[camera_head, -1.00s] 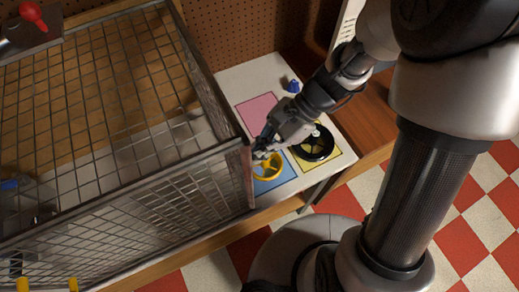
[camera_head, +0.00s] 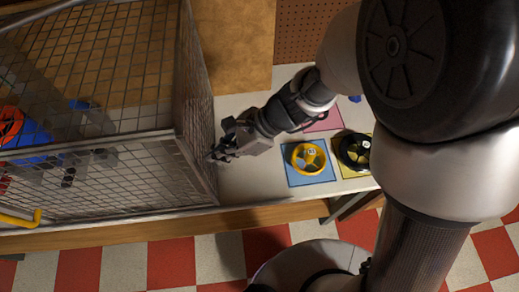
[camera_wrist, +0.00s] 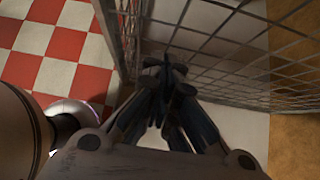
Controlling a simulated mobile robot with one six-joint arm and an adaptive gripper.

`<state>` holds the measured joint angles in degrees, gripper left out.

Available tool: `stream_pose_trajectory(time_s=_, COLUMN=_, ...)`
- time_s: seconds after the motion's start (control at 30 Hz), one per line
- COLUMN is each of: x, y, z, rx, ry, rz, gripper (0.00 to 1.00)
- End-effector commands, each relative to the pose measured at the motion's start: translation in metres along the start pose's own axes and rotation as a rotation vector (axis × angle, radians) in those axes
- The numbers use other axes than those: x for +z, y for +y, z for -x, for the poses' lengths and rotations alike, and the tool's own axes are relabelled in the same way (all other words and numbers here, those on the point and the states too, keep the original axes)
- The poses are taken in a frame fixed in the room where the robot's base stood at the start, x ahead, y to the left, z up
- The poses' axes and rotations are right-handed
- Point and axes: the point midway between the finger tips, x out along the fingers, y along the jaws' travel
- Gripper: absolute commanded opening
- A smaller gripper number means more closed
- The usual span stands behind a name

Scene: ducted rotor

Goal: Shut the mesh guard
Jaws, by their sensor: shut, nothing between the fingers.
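The mesh guard (camera_head: 110,195) is a grey wire cage on the left of the bench in the head view. Its right end panel (camera_head: 197,100) stands upright. My gripper (camera_head: 213,156) is shut and empty, with its fingertips at the outer face of that end panel. In the wrist view my fingers (camera_wrist: 165,70) point at the mesh (camera_wrist: 235,60), close to it; I cannot tell if they touch. A yellow handle (camera_head: 22,218) shows at the lower left of the cage. I cannot tell how far open the guard is.
A yellow wheel (camera_head: 308,157) on a blue square and a black wheel (camera_head: 354,150) on a yellow square lie right of my gripper. A pink square (camera_head: 325,121) is behind them. Red and blue parts (camera_head: 25,140) show through the mesh. The white bench top (camera_head: 250,180) is clear near my gripper.

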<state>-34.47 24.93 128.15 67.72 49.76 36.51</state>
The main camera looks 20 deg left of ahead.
Motion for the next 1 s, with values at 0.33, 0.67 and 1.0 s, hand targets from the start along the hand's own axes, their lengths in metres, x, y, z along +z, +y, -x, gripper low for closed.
stream_pose_trajectory(time_s=0.33, x=0.092, y=0.001, z=-0.091, rx=0.004, ry=-0.001, rz=0.008, gripper=0.0)
stream_pose_trajectory(time_s=0.67, x=0.162, y=0.001, z=-0.161, rx=0.002, ry=-0.001, rz=0.005, gripper=0.0)
stream_pose_trajectory(time_s=1.0, x=0.197, y=-0.001, z=-0.196, rx=-0.002, ry=-0.001, rz=0.002, gripper=0.0)
